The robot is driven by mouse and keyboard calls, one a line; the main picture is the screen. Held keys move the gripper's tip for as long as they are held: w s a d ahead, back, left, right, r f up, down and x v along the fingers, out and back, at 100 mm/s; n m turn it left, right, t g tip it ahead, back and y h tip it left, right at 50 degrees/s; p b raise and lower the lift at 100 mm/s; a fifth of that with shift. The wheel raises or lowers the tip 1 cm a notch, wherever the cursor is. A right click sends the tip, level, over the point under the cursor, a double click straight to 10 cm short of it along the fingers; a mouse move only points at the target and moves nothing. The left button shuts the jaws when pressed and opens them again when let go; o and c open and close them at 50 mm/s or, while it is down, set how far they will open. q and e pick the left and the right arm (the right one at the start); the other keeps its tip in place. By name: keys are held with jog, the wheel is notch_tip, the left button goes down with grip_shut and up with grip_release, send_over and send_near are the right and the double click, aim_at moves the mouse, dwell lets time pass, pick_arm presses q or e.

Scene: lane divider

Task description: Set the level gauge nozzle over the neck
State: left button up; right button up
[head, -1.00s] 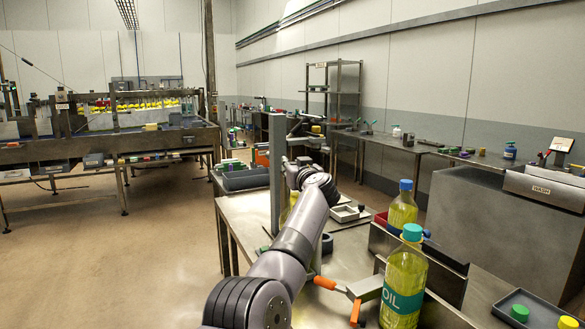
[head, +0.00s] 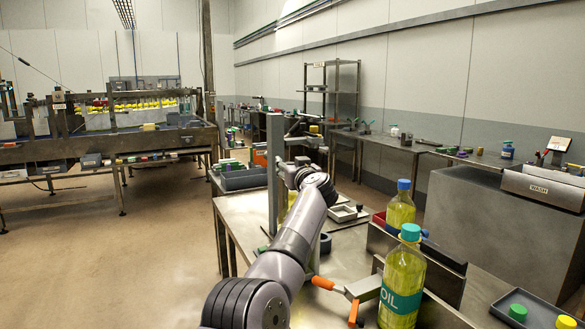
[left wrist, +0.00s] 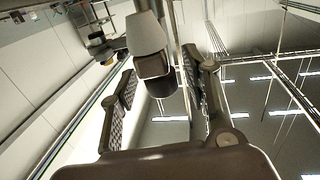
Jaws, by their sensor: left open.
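The gauge stand's upright grey post (head: 275,185) rises from the steel bench, with short cross parts at its top (head: 306,140). My left gripper (head: 290,166) is beside the post, partly hidden by my own wrist. In the left wrist view my left gripper (left wrist: 158,66) is open. A grey block with a dark round end (left wrist: 160,84), which looks like the nozzle, shows between and beyond its fingers. I cannot tell whether they touch it. A yellow-green bottle (head: 291,202) stands behind my arm, mostly hidden. Its neck and its alignment with the nozzle cannot be seen.
An oil bottle with a teal cap (head: 403,285) and a blue-capped bottle (head: 401,210) stand at the right. An orange-handled clamp (head: 355,291) is close to my forearm. A small grey tray (head: 343,213) lies beyond. The floor at the left is clear.

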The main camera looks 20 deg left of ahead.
pick_arm(q)
jog(key=shift+s+d, duration=0.1)
jog(key=shift+d, duration=0.05)
jog(key=shift+s+d, duration=0.15)
jog(key=shift+d, duration=0.05)
jog(key=v, duration=0.6)
jog(key=shift+s, duration=0.4)
jog(key=shift+d, duration=0.1)
